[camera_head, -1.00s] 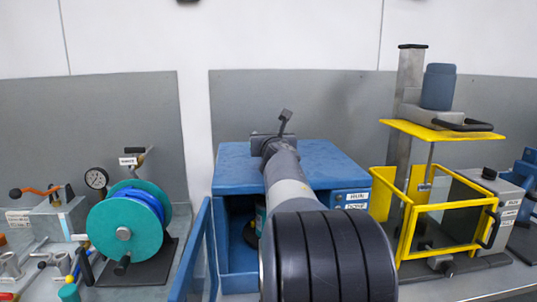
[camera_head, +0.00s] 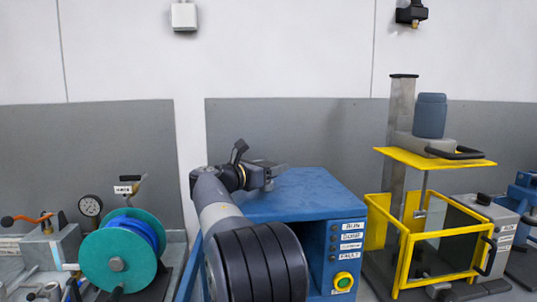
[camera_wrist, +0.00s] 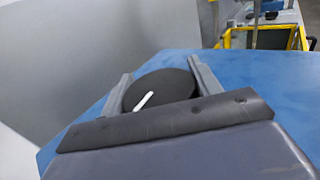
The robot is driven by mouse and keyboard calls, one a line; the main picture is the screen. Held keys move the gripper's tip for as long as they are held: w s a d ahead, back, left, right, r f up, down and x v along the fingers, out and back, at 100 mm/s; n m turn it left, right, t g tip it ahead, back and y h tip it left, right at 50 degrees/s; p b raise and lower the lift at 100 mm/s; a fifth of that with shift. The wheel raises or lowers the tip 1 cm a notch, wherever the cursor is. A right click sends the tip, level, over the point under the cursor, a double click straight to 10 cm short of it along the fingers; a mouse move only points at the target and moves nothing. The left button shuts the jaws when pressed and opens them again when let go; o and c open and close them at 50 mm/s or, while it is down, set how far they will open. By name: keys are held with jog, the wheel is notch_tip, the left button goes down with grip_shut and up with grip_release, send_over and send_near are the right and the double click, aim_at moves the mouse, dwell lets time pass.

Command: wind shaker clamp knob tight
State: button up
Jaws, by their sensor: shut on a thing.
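A round black knob (camera_wrist: 172,84) with a white line on its face sits between the two grey fingers in the wrist view, the line slanted up to the right. My gripper (camera_wrist: 159,68) is shut on it, a finger at either side. In the head view my gripper (camera_head: 266,174) is over the back left of the blue shaker cabinet's top (camera_head: 310,197). The knob cannot be made out there. The clamp below the knob is hidden.
The cabinet front has labelled indicators and a green button on yellow (camera_head: 343,282). A teal reel (camera_head: 117,260) stands left. A yellow-framed machine (camera_head: 435,158) stands close on the right. My arm hides much of the cabinet front. The cabinet top right of my gripper is clear.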

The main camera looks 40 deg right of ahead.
aim_at(272, 164)
jog(key=m+g+p, duration=0.2)
jog(key=g+p, duration=0.1)
jog(key=p, duration=0.1)
jog(key=m+g+y+p, duration=0.1)
jog(key=m+g+p, duration=0.1)
jog(key=p, duration=0.3)
jog(key=r+m+g+p, duration=0.1)
jog(key=m+g+p, duration=0.1)
jog(key=g+p, duration=0.2)
jog(key=shift+s+y+p, duration=0.3)
jog(key=shift+s+p, duration=0.05)
jog(key=shift+p, duration=0.1)
jog(key=shift+s+f+m+g+y+p, duration=0.1)
jog(key=shift+f+m+g+y+p, duration=0.1)
jog(key=shift+m+g+y+p, duration=0.25)
jog(key=shift+s+f+m+g+y+p, duration=0.15)
jog(key=shift+m+g+p, duration=0.3)
jog(key=shift+g, duration=0.3)
jog(key=shift+a+f+m+g+y, duration=0.15)
jog(key=shift+m+g+y, duration=0.45)
jog(key=shift+g, duration=0.3)
jog(key=o, duration=1)
jog(key=shift+c, duration=0.2)
notch_tip(272, 164, up, 10)
